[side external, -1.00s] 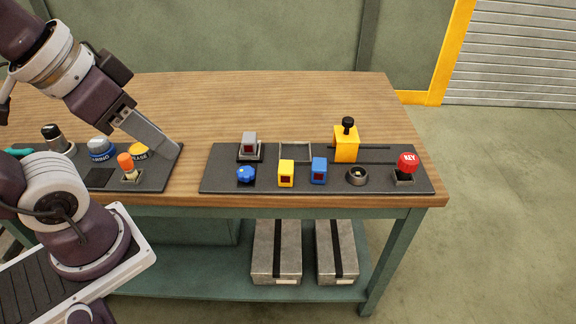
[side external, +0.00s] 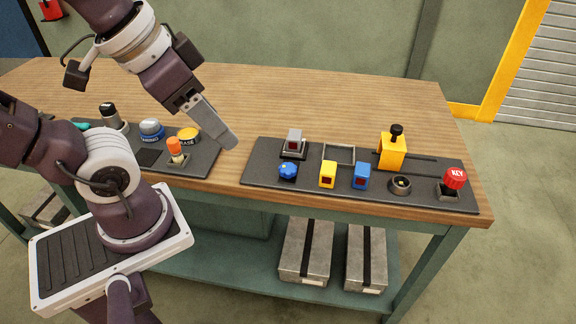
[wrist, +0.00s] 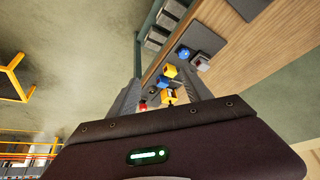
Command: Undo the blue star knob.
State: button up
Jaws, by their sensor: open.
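The blue star knob (side external: 288,171) sits at the near left of the right-hand dark panel (side external: 262,178). A blue knob that matches it shows in the wrist view (wrist: 183,53), beyond my fingers. My gripper (side external: 229,143) hangs above the gap between the two panels, left of the star knob and apart from it. In the wrist view, my gripper (wrist: 163,88) has its two fingers spread, with nothing held between them.
Beside the knob are a grey block switch (side external: 294,142), a yellow block (side external: 327,174) and a blue block (side external: 361,175). A yellow lever (side external: 392,152) and red key button (side external: 455,178) stand farther right. An orange-topped switch (side external: 175,152) is on the left panel.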

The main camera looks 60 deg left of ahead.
jog(key=w+a+f+m+g, duration=0.2)
jog(key=w+m, duration=0.2)
jog(key=w, duration=0.4)
jog(key=m+g, duration=0.3)
jog(key=m, duration=0.5)
send_over(289, 167)
notch_tip(289, 167, down, 15)
jog(key=shift+r, duration=0.1)
notch_tip(289, 167, down, 8)
jog(key=shift+r, duration=0.25)
jog(key=shift+c, duration=0.4)
grip_shut()
